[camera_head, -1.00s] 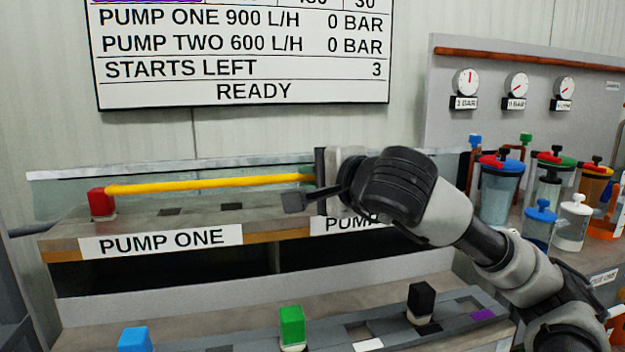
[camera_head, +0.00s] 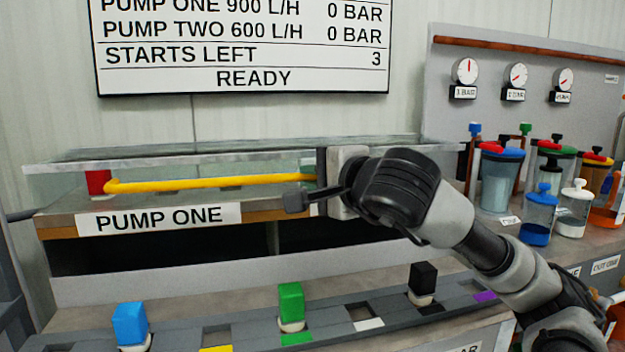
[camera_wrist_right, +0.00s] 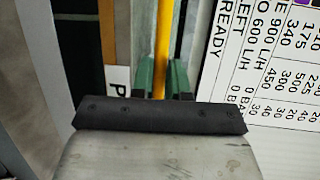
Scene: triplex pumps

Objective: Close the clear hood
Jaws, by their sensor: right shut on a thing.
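The clear hood (camera_head: 230,150) is a long see-through panel over the pump bench at the left of the head view. Its yellow handle bar (camera_head: 210,184) runs along its front, low over the bench top. My right gripper (camera_head: 308,188) is shut on the right part of this bar. The red block (camera_head: 98,182) shows at the hood's left end. The bar's right end is hidden by my gripper. My left gripper is not in view.
The bench front carries a PUMP ONE label (camera_head: 160,218). Below it is a grey rail with a blue block (camera_head: 130,323), a green block (camera_head: 291,303) and a black block (camera_head: 423,279). Several jars stand at right, below gauges. A status board (camera_head: 240,50) hangs behind.

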